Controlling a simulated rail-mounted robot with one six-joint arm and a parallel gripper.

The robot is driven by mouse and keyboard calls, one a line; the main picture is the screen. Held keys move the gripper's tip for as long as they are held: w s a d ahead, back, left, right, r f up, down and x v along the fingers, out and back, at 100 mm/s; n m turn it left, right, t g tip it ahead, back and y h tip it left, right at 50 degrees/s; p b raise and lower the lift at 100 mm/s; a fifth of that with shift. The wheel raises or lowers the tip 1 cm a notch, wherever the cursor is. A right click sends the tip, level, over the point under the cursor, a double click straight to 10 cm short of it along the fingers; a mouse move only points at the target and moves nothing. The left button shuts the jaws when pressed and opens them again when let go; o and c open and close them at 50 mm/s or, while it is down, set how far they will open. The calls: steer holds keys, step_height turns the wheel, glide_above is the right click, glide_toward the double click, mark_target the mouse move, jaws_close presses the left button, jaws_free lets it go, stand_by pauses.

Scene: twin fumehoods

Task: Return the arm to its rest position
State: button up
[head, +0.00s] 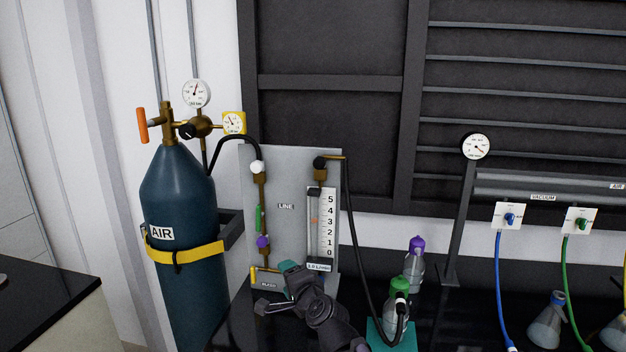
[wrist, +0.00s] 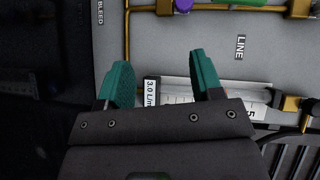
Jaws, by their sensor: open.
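My gripper (head: 277,287) is in front of the lower part of the grey line panel (head: 286,178) in the head view. In the wrist view its two teal fingers (wrist: 162,72) stand apart with nothing between them. Behind them are the panel face and the flow meter (wrist: 180,95). The flow meter (head: 322,222) also shows on the panel in the head view, above and right of my gripper. I cannot tell whether the fingers touch the panel. Part of my arm is cut off by the bottom edge of the head view.
A blue AIR cylinder (head: 182,210) with a yellow strap stands left of the panel. A green-capped bottle (head: 398,292) stands on a teal base (head: 378,334), close right of my arm. A purple-capped bottle (head: 415,265) is behind it. A black hose (head: 352,240) hangs between panel and bottles.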

steer(key=s+d+r+n+g+h+p, duration=0.1)
steer(key=s+d+n+g+h+p, duration=0.3)
steer(key=s+d+n+g+p, duration=0.45)
steer(key=s+d+r+n+g+h+p, duration=0.1)
steer(key=s+d+n+g+h+p, duration=0.35)
steer(key=s+d, duration=0.75)
step_height(320, 180, down, 5)
steer(key=w+d+m+g+b, duration=0.1)
steer(key=w+d+m+b, duration=0.1)
steer(key=b, duration=0.3)
steer(key=shift+f, duration=0.2)
steer(key=shift+d+y, duration=0.1)
steer(key=shift+y, duration=0.15)
stand_by(4.2)
